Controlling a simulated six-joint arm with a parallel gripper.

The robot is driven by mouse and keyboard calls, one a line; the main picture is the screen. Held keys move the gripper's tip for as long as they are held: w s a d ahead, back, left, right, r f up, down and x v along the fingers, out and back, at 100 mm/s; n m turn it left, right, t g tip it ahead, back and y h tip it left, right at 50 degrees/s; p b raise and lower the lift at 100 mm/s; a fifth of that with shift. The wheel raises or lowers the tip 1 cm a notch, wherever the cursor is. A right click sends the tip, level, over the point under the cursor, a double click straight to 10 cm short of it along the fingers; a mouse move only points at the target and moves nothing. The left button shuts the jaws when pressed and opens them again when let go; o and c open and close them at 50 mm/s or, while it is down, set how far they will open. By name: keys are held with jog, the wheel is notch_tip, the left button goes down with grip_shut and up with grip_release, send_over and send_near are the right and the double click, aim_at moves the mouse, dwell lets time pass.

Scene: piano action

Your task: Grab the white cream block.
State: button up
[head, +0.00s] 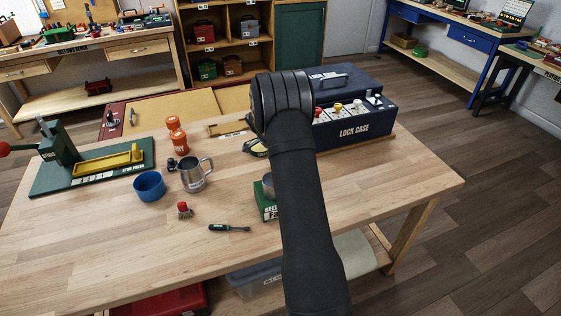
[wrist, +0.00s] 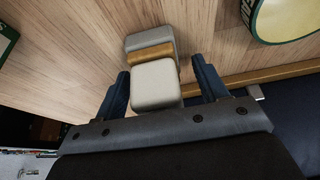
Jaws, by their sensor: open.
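The white cream block (wrist: 156,84) shows in the wrist view between the two fingers of my gripper (wrist: 160,88). The fingers are open, one on each side of the block, with a small gap visible at each side. The block seems to sit at the near end of a stack or row with an ochre piece (wrist: 150,56) and a grey piece (wrist: 150,42) beyond it. In the head view my arm hides the block and the gripper.
A navy lock case (head: 348,128) with several coloured knobs stands right of my arm. A steel mug (head: 195,175), a blue bowl (head: 149,186), orange bottles (head: 180,143) and a green press (head: 62,150) stand to the left. The front left of the wooden table (head: 110,245) is clear.

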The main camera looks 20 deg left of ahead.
jog(key=c, duration=1.1)
jog(key=shift+r, duration=0.15)
